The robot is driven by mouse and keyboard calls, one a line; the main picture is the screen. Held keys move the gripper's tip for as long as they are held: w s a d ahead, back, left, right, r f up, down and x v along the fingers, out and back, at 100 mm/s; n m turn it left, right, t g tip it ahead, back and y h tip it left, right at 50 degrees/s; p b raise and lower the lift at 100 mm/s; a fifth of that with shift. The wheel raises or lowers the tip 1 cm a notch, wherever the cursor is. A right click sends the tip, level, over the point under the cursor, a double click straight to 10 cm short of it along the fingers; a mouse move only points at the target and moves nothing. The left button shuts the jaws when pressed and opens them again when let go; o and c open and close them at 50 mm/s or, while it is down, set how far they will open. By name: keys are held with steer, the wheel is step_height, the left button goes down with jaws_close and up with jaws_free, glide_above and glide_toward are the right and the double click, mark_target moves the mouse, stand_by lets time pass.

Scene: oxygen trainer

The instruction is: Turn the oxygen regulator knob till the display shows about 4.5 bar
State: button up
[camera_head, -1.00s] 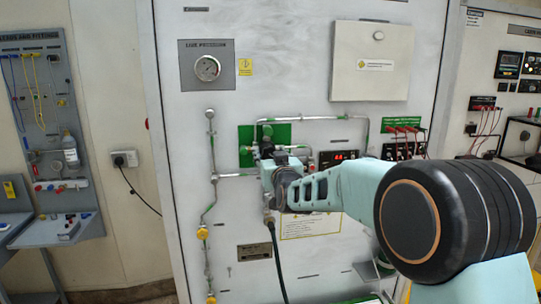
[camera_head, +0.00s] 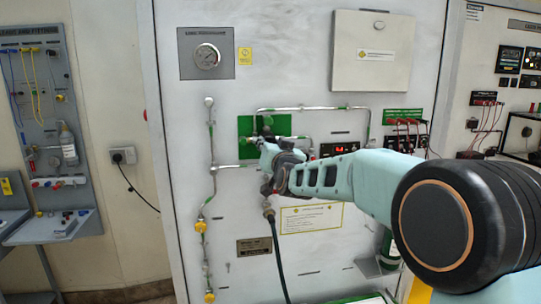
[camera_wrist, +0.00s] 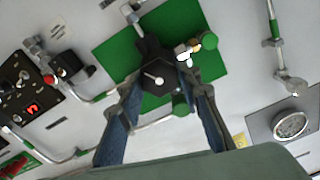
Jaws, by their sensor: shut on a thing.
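The dark regulator knob (camera_wrist: 157,68) with a pale centre shows in the wrist view, in front of a green plate (camera_wrist: 112,54). My gripper (camera_wrist: 162,82) has its fingers on either side of the knob and is shut on it. In the head view my gripper (camera_head: 267,148) reaches the green plate (camera_head: 245,127) and mostly hides the knob.
A round line pressure gauge (camera_head: 207,56) is at the panel's upper left. Metal pipes (camera_head: 212,165) run around the green plate. A dark hose (camera_head: 279,260) hangs below my gripper. Red leads (camera_head: 405,122) plug in at the right. A white box (camera_head: 372,52) juts out above.

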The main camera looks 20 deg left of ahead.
steer(key=shift+f+m+b, duration=0.1)
steer(key=shift+m+b, duration=2.55)
steer(key=shift+m, duration=0.25)
steer(key=o, duration=1.2)
steer(key=shift+c, duration=0.2)
steer(key=shift+d, duration=0.1)
steer(key=v, duration=1.2)
